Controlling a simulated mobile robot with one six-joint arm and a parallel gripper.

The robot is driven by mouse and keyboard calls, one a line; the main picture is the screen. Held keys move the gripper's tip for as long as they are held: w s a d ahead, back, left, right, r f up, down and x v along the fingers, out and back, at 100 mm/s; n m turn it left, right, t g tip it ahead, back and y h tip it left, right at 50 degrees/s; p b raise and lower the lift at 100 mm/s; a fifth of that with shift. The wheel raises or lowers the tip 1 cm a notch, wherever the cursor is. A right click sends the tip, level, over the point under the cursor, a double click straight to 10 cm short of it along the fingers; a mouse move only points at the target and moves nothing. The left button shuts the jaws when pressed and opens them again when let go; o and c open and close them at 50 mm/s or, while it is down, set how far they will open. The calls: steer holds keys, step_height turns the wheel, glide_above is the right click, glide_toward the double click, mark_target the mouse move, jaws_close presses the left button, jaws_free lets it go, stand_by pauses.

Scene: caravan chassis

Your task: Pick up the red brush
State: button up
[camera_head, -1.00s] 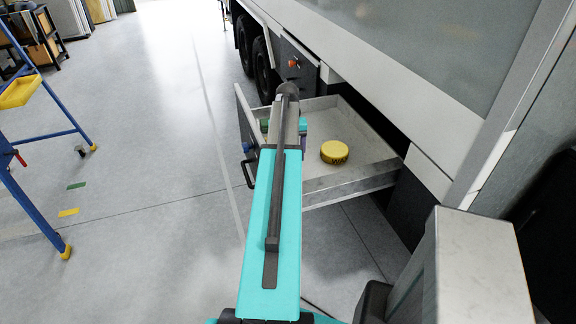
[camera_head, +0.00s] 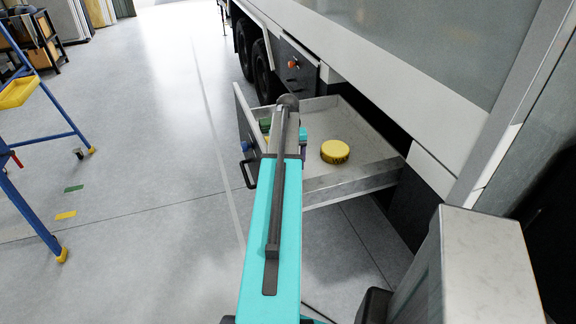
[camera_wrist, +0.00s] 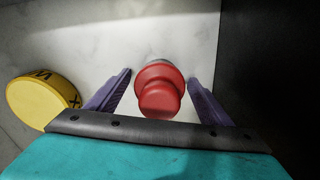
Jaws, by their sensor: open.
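The red brush (camera_wrist: 160,94) shows in the wrist view as a red, rounded, stepped knob standing on a pale surface. My gripper (camera_wrist: 160,78) is open, with one purple finger to the left and one to the right of the brush. A gap shows on each side, so neither finger appears to touch it. In the head view my arm covers this part of the open drawer (camera_head: 352,182), and I cannot see the brush there.
A yellow round object (camera_head: 335,151) lies in the drawer to the right of my arm; in the wrist view it (camera_wrist: 42,103) is close left of the left finger. A dark drawer wall (camera_wrist: 270,70) stands to the right. A blue ladder (camera_head: 25,205) stands at far left.

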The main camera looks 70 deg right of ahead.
stand_by(0.4)
steer(key=c, duration=1.3)
steer(key=shift+r, duration=0.1)
steer(key=shift+r+b, duration=1.45)
steer(key=shift+r, duration=3.5)
steer(key=o, duration=0.6)
steer(key=c, duration=0.3)
